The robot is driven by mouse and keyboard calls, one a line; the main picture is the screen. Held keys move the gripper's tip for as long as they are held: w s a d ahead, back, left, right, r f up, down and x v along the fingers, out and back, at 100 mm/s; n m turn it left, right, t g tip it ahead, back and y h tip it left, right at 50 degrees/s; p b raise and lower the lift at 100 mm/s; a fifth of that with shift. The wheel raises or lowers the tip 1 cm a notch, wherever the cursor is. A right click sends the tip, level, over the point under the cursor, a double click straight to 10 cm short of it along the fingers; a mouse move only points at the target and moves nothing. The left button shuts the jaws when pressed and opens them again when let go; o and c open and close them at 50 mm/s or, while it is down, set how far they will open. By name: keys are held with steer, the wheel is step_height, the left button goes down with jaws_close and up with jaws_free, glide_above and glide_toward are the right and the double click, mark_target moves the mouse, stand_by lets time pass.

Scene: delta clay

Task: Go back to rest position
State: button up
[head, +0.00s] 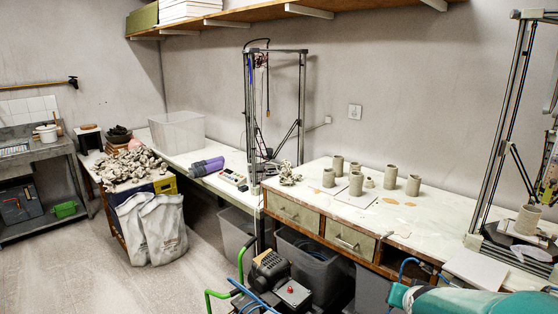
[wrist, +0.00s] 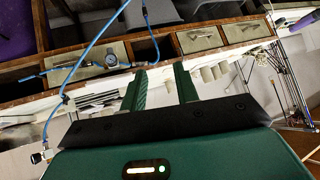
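My gripper (wrist: 160,82) shows in the wrist view as two green fingers standing apart with nothing between them. It is open and empty. Behind the fingers are the workbench (wrist: 105,82) and its drawers (wrist: 199,39); the picture looks turned over. In the head view a teal part of my arm is at the lower right corner, in front of the workbench (head: 321,173). My fingertips do not show there. Whether they touch anything cannot be told.
Several grey clay cups (head: 413,185) stand on the bench. Tall metal frames (head: 250,110) rise at its left end and on the right. Dark bins (head: 307,262) sit below. A blue hose (wrist: 100,45) crosses the wrist view. Open floor (head: 120,290) lies at the left.

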steer(key=s+a+r+n+g+y, duration=0.1)
steer(key=s+a+r+n, duration=0.2)
steer(key=s+a, duration=0.6)
steer(key=s+a+r+n+g+y, duration=0.2)
steer(key=s+a+r, duration=0.3)
steer(key=s+a, duration=0.4)
steer(key=shift+r+n, duration=0.3)
steer(key=shift+n, duration=0.4)
